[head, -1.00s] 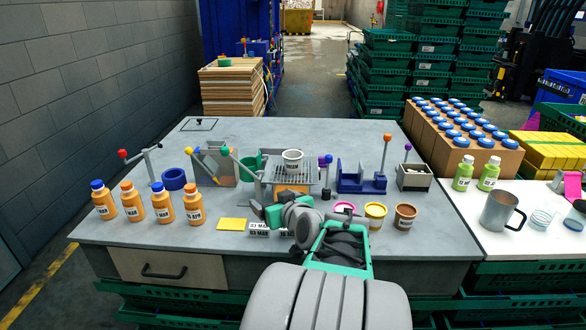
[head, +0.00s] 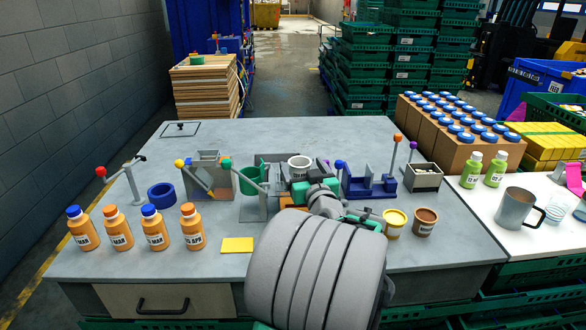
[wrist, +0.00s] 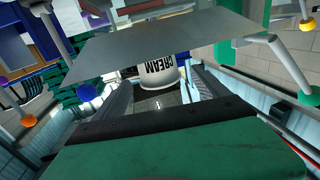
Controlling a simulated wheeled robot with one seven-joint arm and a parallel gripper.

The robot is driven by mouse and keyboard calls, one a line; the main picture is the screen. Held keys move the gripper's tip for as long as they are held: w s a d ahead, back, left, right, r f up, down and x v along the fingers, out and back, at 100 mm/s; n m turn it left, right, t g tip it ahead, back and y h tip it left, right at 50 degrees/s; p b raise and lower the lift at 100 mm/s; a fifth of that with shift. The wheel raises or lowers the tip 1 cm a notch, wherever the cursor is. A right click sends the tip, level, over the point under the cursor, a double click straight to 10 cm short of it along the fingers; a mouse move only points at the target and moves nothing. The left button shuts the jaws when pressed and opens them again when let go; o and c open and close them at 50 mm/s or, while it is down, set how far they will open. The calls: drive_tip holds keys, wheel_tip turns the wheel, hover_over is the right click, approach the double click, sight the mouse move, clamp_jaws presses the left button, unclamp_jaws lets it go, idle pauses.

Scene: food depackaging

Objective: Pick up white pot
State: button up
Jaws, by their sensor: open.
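The white pot (head: 299,162) stands in the middle of the bench, among the fixtures. In the wrist view the white pot (wrist: 158,72) shows dark "CREAM" lettering and sits between and beyond the two fingers. My gripper (head: 309,174) is right at the pot's near side in the head view, hiding its lower part. In the wrist view my gripper (wrist: 158,92) is open, with one finger on each side of the pot. I cannot tell whether the fingers touch it.
A green holder (head: 254,174) and a lever stand (head: 252,190) are close left of the pot. A blue fixture (head: 368,184) stands to the right. Orange bottles (head: 154,228) line the left front. A yellow cup (head: 395,222) and a brown cup (head: 424,221) are at right.

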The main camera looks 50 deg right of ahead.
sight(297, 157)
drive_tip(key=p+x, duration=0.1)
drive_tip(key=x, duration=0.4)
drive_tip(key=shift+w+d+p, duration=0.15)
drive_tip(key=shift+w+p, duration=0.05)
drive_tip(key=shift+p, duration=0.1)
drive_tip(key=shift+c, duration=0.3)
drive_tip(key=c, duration=1.5)
